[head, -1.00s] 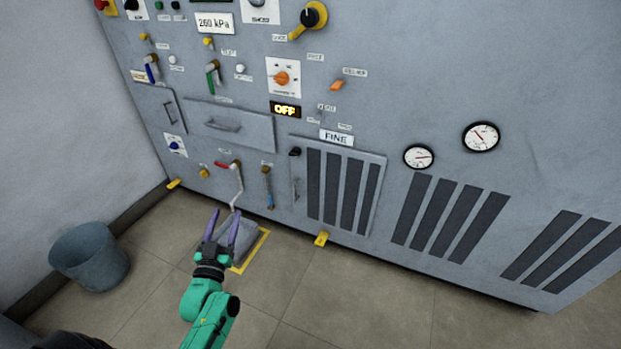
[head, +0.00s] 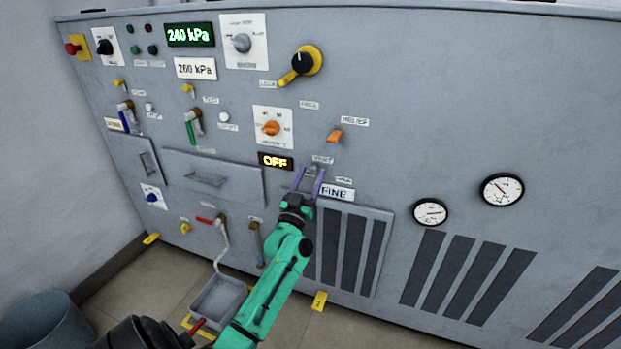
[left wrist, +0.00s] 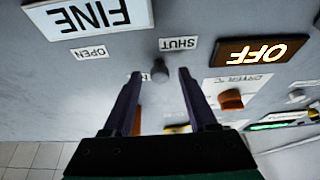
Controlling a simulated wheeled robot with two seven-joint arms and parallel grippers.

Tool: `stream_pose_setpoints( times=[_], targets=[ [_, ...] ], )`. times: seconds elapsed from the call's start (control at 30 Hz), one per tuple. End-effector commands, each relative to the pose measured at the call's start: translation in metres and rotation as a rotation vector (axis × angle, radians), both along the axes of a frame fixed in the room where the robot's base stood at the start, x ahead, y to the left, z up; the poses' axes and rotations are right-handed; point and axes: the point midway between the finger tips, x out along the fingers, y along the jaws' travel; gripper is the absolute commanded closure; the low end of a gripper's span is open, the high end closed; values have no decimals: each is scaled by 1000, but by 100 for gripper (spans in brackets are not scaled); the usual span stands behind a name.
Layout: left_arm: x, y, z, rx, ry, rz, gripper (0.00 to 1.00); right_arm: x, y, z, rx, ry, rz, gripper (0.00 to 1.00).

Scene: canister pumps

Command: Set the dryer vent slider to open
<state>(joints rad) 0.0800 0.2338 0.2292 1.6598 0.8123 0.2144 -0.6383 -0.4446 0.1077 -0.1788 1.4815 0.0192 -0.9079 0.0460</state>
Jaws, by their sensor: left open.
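The vent slider shows as a small grey knob (left wrist: 159,70) in the left wrist view, where the panel appears upside down. A SHUT label (left wrist: 179,44) lies close to it on one side and an OPEN label (left wrist: 88,53) farther off on the other. The knob sits nearer SHUT. My left gripper (head: 309,171) is open at the panel. Its two fingers (left wrist: 158,77) stand on either side of the knob, with no clear contact visible. My right gripper is not in view.
A lit OFF display (head: 275,161) and a FINE plate (head: 337,193) flank the spot closely. A grey bin (head: 45,322) stands on the floor at the left.

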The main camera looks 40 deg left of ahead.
Motion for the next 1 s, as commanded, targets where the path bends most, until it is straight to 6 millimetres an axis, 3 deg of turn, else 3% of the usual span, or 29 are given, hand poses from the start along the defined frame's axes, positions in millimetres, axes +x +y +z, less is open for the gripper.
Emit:
stream_pose_setpoints(
  times=[0.1, 0.13, 0.27, 1.0],
  targets=[
    [0, 0, 0, 0, 0, 0, 42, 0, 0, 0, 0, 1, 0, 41],
    [0, 0, 0, 0, 0, 0, 49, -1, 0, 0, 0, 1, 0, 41],
    [0, 0, 0, 0, 0, 0, 99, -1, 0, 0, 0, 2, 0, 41],
    [-1, 0, -1, 0, 1, 0, 100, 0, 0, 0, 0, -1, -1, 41]
  ],
)
